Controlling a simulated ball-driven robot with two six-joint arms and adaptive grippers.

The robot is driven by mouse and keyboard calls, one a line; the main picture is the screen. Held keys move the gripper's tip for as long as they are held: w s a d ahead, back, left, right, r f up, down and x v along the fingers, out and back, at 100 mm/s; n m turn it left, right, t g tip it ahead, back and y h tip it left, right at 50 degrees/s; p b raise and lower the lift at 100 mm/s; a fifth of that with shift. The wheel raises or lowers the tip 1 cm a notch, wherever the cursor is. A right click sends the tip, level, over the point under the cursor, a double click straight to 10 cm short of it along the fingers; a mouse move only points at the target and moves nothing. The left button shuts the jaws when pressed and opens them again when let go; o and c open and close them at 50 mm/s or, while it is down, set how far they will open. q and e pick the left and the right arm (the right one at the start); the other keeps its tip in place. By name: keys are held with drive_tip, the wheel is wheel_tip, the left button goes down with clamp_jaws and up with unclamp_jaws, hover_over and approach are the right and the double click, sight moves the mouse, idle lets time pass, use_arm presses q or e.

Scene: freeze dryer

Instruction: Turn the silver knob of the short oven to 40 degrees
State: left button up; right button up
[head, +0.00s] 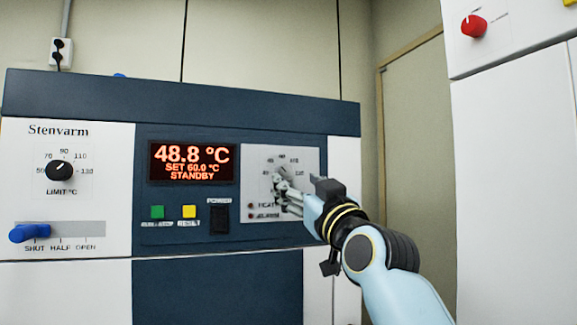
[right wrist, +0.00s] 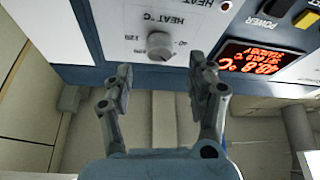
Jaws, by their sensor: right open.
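The short oven (head: 75,91) has a dark blue and white front, and its display (head: 192,162) reads 48.8 °C, SET 60.0 °C, STANDBY. In the right wrist view the silver knob (right wrist: 160,44) sits on a pale HEAT °C dial plate, seen upside down. In the head view my right gripper (head: 287,192) is in front of this plate (head: 308,160) and largely covers the knob. In the right wrist view my right gripper (right wrist: 163,78) is open, its fingers apart either side of the knob's line, short of the knob. I cannot see contact. My left gripper is not in view.
A black LIMIT °C knob (head: 60,170) and a blue lever (head: 30,233) near SHUT are at the left. Green (head: 157,212) and yellow (head: 189,211) buttons and a black POWER switch (head: 220,218) lie below the display. A white cabinet with a red knob (head: 473,26) stands right.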

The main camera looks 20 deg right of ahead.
sight(287, 174)
drive_tip(key=p+x, duration=0.1)
drive_tip(key=x, duration=0.4)
drive_tip(key=shift+w, duration=0.15)
